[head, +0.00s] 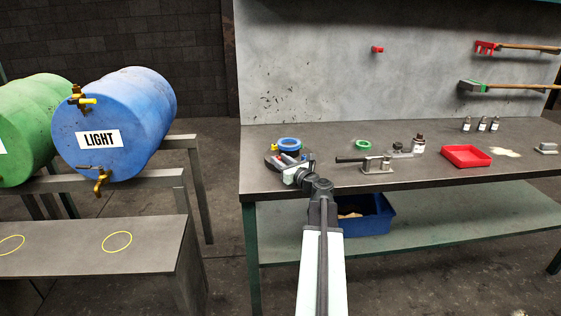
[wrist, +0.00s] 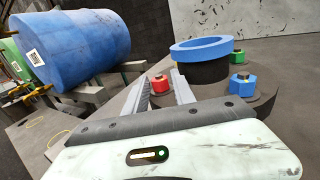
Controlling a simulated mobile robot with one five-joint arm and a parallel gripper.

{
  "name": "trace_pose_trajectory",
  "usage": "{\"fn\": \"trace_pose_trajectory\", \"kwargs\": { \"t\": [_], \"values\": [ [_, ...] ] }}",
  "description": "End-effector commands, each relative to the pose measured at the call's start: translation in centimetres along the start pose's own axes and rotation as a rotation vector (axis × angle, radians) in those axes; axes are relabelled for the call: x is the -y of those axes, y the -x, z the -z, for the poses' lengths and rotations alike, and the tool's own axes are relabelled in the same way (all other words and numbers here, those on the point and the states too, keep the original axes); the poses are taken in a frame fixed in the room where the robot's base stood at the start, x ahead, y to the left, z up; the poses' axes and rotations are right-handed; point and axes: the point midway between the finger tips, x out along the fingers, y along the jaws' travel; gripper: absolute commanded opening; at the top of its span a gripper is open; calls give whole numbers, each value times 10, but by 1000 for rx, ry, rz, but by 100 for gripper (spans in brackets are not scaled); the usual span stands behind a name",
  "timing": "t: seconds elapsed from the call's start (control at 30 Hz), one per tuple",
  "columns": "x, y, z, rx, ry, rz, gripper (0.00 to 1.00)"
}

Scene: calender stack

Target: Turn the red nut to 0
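The red nut (wrist: 158,83) sits on the dark round base (wrist: 262,98), left of a raised blue ring (wrist: 205,47) in the wrist view. My gripper (wrist: 164,88) is open, its two grey fingers pointing at the red nut, which shows between their tips. I cannot tell whether either finger touches it. A blue nut (wrist: 241,84) and a green nut (wrist: 235,58) are on the same base to the right. In the head view my gripper (head: 291,172) is at the front of this device, whose blue ring (head: 289,144) shows on top. No 0 mark is readable.
The device stands at the left end of the workbench (head: 330,184). To its right are a green ring (head: 363,144), a metal lever tool (head: 376,164), a dark bottle (head: 419,143) and a red tray (head: 466,156). A blue barrel (head: 140,120) lies on a rack at left.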

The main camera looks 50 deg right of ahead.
Motion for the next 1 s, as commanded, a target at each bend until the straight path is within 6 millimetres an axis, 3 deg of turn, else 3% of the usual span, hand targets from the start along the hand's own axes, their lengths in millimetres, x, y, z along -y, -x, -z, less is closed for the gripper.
{"fn": "trace_pose_trajectory", "kwargs": {
  "t": [0.03, 0.1, 0.57, 1.0],
  "values": [
    [0, 0, 0, 0, 0, 0, 20],
    [0, 0, 0, 0, 0, -1, 0],
    [-5, 1, 0, 0, 0, 68, 0],
    [-15, -3, 0, 0, 0, 424, 0]
  ]
}}
